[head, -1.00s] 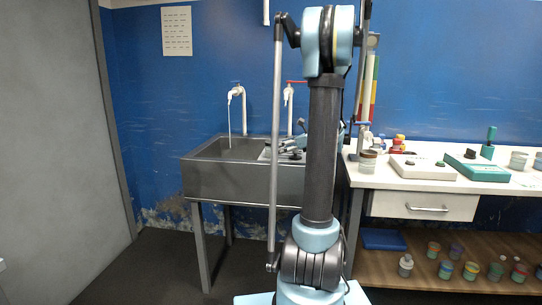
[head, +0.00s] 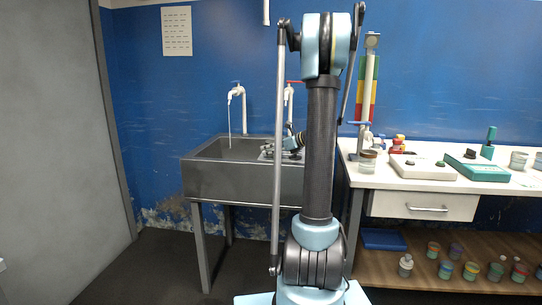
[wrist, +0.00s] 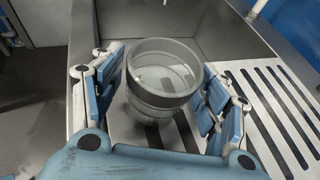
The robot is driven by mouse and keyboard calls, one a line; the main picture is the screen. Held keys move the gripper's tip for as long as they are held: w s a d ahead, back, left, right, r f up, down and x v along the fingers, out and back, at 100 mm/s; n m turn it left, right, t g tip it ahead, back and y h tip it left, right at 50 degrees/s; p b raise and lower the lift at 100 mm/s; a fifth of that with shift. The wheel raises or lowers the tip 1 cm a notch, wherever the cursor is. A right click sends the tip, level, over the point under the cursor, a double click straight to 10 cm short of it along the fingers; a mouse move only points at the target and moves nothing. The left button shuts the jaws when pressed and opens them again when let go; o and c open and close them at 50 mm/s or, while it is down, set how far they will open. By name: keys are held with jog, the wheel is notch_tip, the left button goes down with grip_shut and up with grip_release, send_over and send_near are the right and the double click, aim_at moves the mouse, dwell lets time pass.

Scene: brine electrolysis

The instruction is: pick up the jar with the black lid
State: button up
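In the wrist view a clear round glass container (wrist: 160,80) with a thick grey rim stands upright in the sink area, beside a slotted draining surface. I see no black lid on it. My gripper (wrist: 163,72) is open, with blue-padded fingers on the left and right of the container. The right finger is close to its wall; I cannot tell whether it touches. In the head view my gripper (head: 291,143) is over the right part of the sink, partly hidden by my arm. No jar with a clearly black lid can be made out in either view.
The metal sink (head: 240,183) has walls around the container, and taps (head: 237,93) rise behind it. On the right, a white bench (head: 385,178) holds a jar (head: 368,162), devices and a stand. Several small jars stand on the wooden shelf (head: 385,280) below.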

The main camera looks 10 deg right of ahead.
jog(key=c, duration=0.9)
jog(key=shift+r, duration=0.1)
jog(key=shift+c, duration=0.3)
